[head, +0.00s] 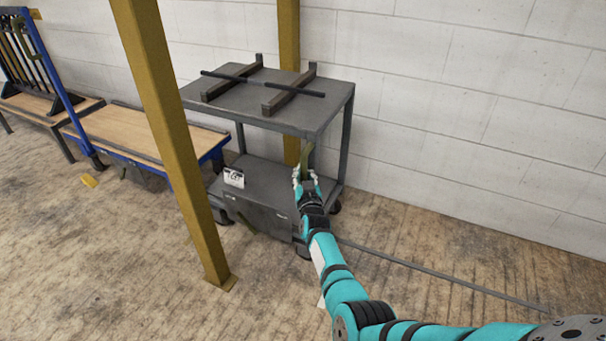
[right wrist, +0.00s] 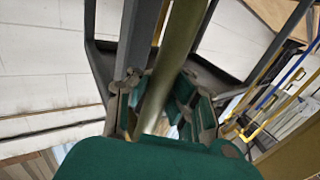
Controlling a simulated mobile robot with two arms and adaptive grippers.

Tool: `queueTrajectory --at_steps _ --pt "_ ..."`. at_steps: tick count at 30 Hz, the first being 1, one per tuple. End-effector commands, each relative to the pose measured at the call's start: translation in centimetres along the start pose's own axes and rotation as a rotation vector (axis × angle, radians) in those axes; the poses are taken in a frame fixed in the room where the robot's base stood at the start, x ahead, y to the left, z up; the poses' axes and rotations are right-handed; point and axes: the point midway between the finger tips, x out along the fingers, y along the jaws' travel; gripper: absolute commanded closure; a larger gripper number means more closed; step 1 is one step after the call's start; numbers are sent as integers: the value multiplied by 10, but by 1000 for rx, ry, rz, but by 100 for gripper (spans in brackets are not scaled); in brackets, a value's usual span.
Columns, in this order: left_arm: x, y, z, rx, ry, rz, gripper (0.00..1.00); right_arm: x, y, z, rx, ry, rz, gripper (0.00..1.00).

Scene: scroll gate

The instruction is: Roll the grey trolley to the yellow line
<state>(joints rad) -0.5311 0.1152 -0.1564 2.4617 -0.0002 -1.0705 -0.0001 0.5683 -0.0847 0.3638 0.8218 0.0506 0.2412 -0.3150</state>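The grey trolley (head: 335,102) stands by the wall in the head view, with an upper and a lower shelf. Two dark blocks (head: 289,88) with a thin dark rod across them lie on its top shelf. My right gripper (head: 305,174) is at the trolley's near right side. In the right wrist view, its fingers (right wrist: 160,100) stand on either side of an olive-green upright bar (right wrist: 177,40); whether they press on it is unclear. The bar also shows above the gripper in the head view (head: 306,153). I see no yellow line on the floor. My left gripper is not in view.
A yellow post (head: 170,130) stands in front of the trolley's left side; another (head: 289,30) is behind it. A blue-framed cart (head: 125,130) stands to the left. A thin grey strip (head: 440,272) runs along the floor at right. The front floor is clear.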

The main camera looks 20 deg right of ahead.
Motion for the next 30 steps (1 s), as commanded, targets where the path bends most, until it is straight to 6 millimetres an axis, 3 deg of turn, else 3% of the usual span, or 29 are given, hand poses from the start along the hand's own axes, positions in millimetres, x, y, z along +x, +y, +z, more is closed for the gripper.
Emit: queueTrajectory --at_steps 1,8,19,30 --pt "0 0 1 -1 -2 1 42 -6 -14 11 2 -22 -21 100" --pt "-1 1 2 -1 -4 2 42 -6 -14 11 2 -22 -21 100" --pt "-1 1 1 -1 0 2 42 -5 -13 9 4 -19 -18 56" --pt "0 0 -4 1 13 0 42 -3 -9 5 5 -10 -12 56"
